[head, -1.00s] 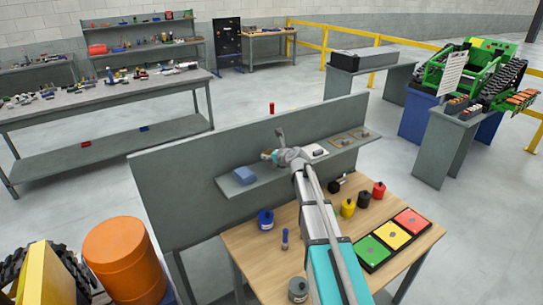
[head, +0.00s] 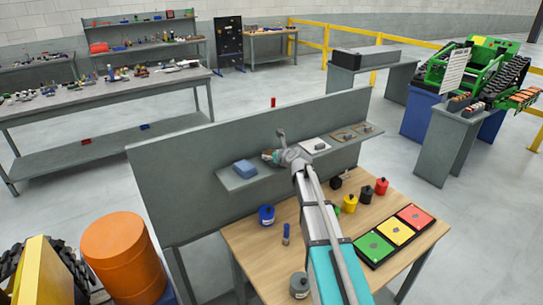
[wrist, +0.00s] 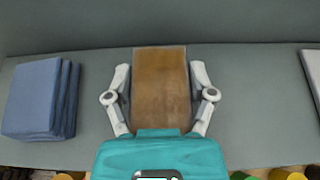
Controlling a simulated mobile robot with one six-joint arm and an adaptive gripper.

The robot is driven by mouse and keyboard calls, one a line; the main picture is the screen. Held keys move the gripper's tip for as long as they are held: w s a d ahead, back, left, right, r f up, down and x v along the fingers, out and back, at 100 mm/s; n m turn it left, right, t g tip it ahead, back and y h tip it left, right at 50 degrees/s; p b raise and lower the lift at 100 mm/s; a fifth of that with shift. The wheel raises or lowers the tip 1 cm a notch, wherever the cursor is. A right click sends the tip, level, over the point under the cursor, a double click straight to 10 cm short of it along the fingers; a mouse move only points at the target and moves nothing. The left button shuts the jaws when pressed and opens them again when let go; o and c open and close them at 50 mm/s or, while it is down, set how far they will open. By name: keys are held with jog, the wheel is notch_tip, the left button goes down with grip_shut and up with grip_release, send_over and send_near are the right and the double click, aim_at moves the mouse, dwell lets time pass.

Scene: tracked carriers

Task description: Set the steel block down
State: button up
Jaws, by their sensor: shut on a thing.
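My gripper (wrist: 160,95) is shut on a brown rectangular block (wrist: 160,85), with one finger along each long side. The block is over the grey shelf (wrist: 255,110); I cannot tell whether it touches it. Its brown face does not show whether it is steel. In the head view my gripper (head: 271,157) is at the shelf (head: 243,183), between a blue folded stack and a white pad, and mostly hidden by my wrist. Small grey blocks sit on the white pad (head: 306,147) and on the brown pads farther right.
The blue stack (wrist: 35,98) lies left of my gripper, apart from it. A tall grey panel (head: 185,205) stands behind the shelf. The wooden table (head: 270,243) below holds several small pots and a three-colour tray (head: 392,254). Bare shelf shows on both sides of my gripper.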

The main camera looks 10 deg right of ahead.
jog(key=o, duration=1.3)
jog(key=shift+c, duration=0.2)
jog(key=shift+a, duration=0.1)
jog(key=shift+s+r, duration=0.1)
jog(key=shift+r, duration=0.05)
jog(key=p+v, duration=0.4)
jog(key=v, duration=0.8)
jog(key=shift+p, duration=0.4)
